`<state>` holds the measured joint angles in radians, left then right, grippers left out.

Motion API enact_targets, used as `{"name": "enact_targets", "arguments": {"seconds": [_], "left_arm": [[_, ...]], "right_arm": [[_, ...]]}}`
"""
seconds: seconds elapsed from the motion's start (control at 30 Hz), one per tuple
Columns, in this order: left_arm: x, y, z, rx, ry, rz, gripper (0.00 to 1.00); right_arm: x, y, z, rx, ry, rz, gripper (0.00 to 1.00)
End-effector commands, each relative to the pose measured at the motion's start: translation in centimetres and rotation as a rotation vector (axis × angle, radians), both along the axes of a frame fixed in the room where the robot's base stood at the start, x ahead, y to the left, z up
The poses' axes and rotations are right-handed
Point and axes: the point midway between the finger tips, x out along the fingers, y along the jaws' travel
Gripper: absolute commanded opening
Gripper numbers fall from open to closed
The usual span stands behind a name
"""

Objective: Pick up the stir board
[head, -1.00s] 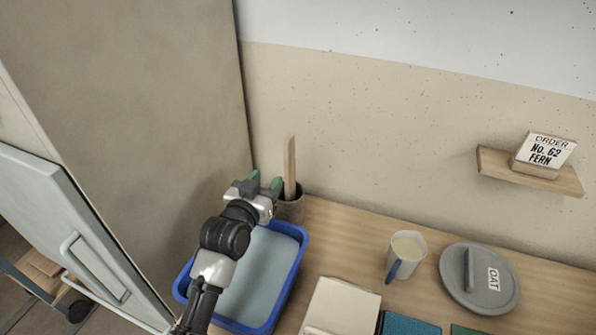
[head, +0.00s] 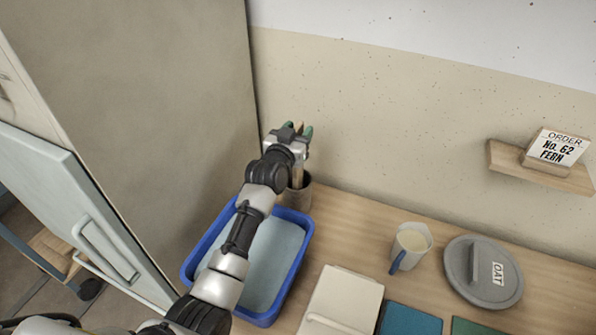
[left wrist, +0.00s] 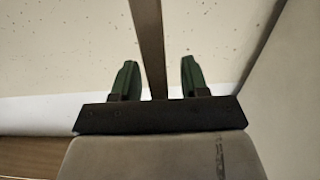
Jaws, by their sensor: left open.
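The stir board, a thin wooden stick, stands upright in a dark cup (head: 299,196) at the back left of the counter. In the head view it is mostly hidden behind my left gripper (head: 297,132). In the left wrist view the stir board (left wrist: 150,45) runs between the two green fingertips of my left gripper (left wrist: 157,78), with a gap on each side. My left gripper is open around the upper part of the board. My right gripper is not in view.
A blue tub (head: 307,232) with pale liquid stands in front of the cup, under my left arm. A tall cabinet (head: 150,110) is close on the left. A pitcher (head: 411,245), a grey lid (head: 483,272) and a cream box (head: 343,300) are to the right.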

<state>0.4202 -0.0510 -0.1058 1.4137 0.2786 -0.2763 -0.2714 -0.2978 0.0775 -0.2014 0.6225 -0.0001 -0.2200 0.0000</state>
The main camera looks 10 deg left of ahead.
Motion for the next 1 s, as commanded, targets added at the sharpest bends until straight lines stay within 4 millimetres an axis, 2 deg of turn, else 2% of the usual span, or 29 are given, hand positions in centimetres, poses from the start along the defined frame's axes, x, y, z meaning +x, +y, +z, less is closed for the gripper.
{"name": "enact_targets", "arguments": {"seconds": [0.23, 0.5, 0.53, 1.0], "left_arm": [[0.1, -0.04, -0.01, 0.0, 0.0, 0.0, 0.43], [0.09, -0.03, -0.03, 0.0, 0.0, 0.0, 0.02], [0.09, -0.03, -0.03, 0.0, 0.0, 0.0, 0.0], [0.11, -0.03, 0.55, 0.0, -0.001, 0.0, 0.0]], "right_arm": [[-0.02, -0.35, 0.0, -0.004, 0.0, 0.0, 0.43], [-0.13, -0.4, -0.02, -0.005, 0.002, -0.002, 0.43], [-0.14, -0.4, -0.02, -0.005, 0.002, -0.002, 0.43], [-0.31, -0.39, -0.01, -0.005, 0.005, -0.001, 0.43]]}}
